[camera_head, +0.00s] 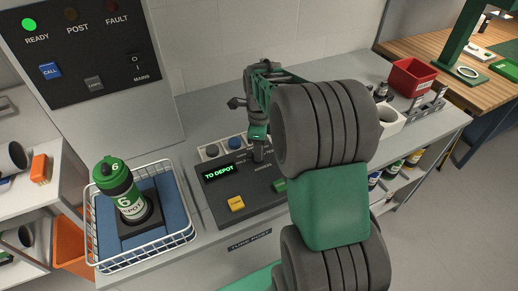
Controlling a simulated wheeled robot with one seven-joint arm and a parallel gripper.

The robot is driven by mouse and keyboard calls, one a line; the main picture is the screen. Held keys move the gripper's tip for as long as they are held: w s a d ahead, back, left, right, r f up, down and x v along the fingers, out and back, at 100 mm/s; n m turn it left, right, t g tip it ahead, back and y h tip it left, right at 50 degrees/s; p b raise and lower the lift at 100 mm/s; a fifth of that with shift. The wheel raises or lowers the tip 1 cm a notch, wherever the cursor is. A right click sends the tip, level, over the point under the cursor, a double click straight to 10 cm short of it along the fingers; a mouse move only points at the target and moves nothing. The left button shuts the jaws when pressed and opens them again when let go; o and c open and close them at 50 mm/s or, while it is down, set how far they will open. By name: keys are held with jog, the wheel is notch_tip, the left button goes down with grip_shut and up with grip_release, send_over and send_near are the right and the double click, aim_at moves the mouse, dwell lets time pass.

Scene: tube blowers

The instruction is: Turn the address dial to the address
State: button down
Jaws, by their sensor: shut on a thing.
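The control console (225,208) stands on the grey bench, its small display (219,172) lit green with "TO DEPOT". My gripper (258,146) points down at the back of the console, shut on the address dial. The jaws and my arm hide most of the dial, so its pointer cannot be read. A green-capped carrier tube (122,192) marked 6, its label partly reading "DEPOT", stands upright in a dark holder at the left.
A white wire basket (183,233) with a blue lining surrounds the tube's holder. The panel (95,60) shows a green READY light. A yellow button (236,204) lies on the console. A red bin (410,80) stands at the back right.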

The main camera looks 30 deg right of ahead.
jog(key=c, duration=1.1)
grip_release()
notch_tip(320, 180, up, 8)
jog(key=shift+f+b, duration=0.1)
jog(key=shift+b, duration=0.25)
